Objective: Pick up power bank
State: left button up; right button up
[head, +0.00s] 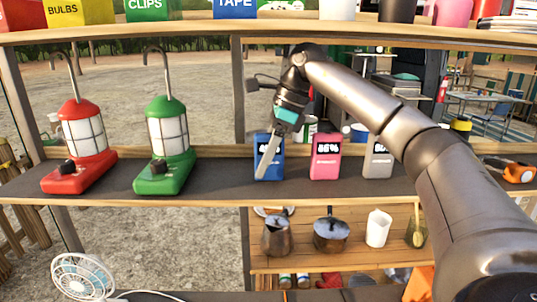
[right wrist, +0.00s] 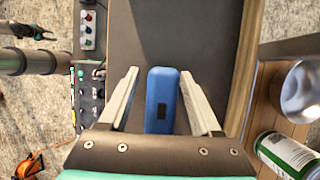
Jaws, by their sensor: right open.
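Three power banks stand upright in a row on the dark shelf (head: 220,180): a blue one (head: 276,165), a pink one (head: 326,157) and a grey one (head: 377,160). Each has a dark display on its face. My right gripper (head: 266,160) reaches down from above at the blue power bank. In the right wrist view my right gripper (right wrist: 159,73) is open, with the blue power bank (right wrist: 161,95) between its fingers and gaps showing on both sides. My left gripper (right wrist: 40,32) seems to show small at the upper left there; its jaws are unclear.
A green lantern (head: 167,140) and a red lantern (head: 85,140) stand left of the power banks. An orange tool (head: 515,172) lies at the right end. An upper shelf (head: 180,32) with boxes runs above. Pots hang or stand lower down behind. The shelf between green lantern and blue power bank is free.

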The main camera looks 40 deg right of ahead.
jog(key=shift+s+f, duration=0.1)
jog(key=shift+f, duration=0.4)
grip_shut()
dwell(0.3)
